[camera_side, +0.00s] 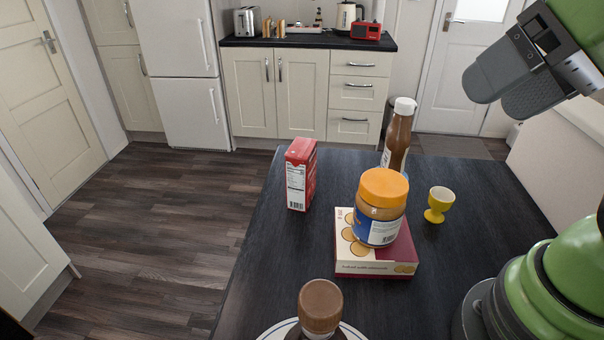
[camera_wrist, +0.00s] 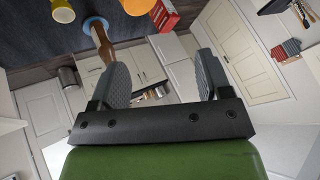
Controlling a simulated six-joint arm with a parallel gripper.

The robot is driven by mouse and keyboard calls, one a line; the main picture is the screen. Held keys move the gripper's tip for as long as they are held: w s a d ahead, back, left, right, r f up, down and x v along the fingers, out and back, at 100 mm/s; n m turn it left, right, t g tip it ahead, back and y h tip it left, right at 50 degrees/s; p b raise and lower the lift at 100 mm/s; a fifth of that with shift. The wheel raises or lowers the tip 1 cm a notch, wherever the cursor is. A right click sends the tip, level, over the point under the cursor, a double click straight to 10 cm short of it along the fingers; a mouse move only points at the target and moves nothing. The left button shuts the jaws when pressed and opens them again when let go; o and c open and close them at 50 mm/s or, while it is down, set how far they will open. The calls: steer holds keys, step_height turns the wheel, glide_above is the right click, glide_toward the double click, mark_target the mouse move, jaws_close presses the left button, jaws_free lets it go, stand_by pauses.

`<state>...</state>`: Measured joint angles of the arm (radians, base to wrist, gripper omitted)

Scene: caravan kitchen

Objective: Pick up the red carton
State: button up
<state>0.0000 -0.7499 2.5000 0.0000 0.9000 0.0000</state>
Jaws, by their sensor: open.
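The red carton (camera_side: 301,174) stands upright near the left edge of the dark table in the side view. In the wrist view the red carton (camera_wrist: 164,15) shows at the top, partly cut off by the frame. My gripper (camera_side: 497,92) is high at the upper right of the side view, well away from the carton. In the wrist view my gripper (camera_wrist: 163,75) has its two grey fingers spread, with nothing between them.
A peanut butter jar (camera_side: 380,207) stands on a maroon and cream box (camera_side: 375,263) right of the carton. A brown sauce bottle (camera_side: 397,136) and yellow egg cup (camera_side: 438,204) stand nearby. A brown-capped bottle (camera_side: 320,307) is in front. Bare table (camera_side: 277,260) lies before the carton.

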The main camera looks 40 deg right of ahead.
steer(key=shift+o, duration=0.9)
